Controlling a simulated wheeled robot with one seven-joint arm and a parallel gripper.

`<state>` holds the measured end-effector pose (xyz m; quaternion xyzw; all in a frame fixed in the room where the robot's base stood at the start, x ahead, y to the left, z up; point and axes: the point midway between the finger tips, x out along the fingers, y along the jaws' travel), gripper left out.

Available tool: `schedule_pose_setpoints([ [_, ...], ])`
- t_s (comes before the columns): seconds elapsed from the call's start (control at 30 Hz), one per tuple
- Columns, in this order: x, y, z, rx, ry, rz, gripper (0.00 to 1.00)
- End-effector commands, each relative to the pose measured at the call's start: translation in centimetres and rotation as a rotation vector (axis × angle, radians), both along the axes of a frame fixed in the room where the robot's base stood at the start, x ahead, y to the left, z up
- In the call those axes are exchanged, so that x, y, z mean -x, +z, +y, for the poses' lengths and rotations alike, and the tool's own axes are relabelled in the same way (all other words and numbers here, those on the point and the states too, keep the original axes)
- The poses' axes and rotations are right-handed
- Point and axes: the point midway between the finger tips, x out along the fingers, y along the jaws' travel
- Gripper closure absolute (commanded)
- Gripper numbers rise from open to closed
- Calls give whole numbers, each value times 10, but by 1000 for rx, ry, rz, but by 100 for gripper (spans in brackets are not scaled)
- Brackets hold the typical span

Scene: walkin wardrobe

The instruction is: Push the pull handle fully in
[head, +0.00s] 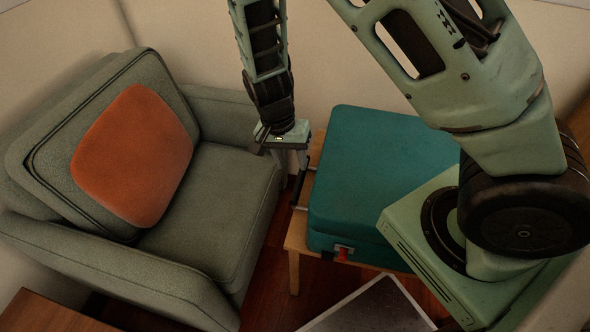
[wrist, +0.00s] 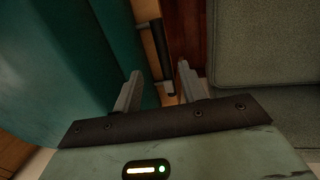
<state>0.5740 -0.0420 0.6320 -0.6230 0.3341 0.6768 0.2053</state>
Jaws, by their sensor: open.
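A teal suitcase (head: 375,180) lies flat on a wooden bench (head: 297,235), and its side fills the left of the wrist view (wrist: 60,60). The pull handle (head: 297,193) is a dark bar standing out from the suitcase's left side in the head view. In the wrist view the handle (wrist: 159,48) runs lengthwise just beyond the fingertips, apart from the suitcase side. My gripper (head: 291,165) points down beside that side, near the handle. Its two fingers (wrist: 159,72) are apart with nothing held between them. Whether a finger touches the handle I cannot tell.
A grey-green armchair (head: 215,200) with an orange cushion (head: 135,155) stands close on the left. A narrow strip of dark wooden floor (head: 270,262) lies between armchair and bench.

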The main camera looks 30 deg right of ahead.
Motion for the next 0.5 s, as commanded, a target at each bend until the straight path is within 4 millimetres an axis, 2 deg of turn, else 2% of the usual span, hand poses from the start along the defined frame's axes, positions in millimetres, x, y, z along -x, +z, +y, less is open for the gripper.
schedule_pose_setpoints([
  [0.03, -3, 17, 3, -2, 3, -4, 59],
  [0.2, -8, 52, 7, -2, 3, -2, 59],
  [0.33, -10, 70, 10, -1, 2, 0, 59],
  [0.5, -11, 82, 11, 0, 0, 1, 59],
])
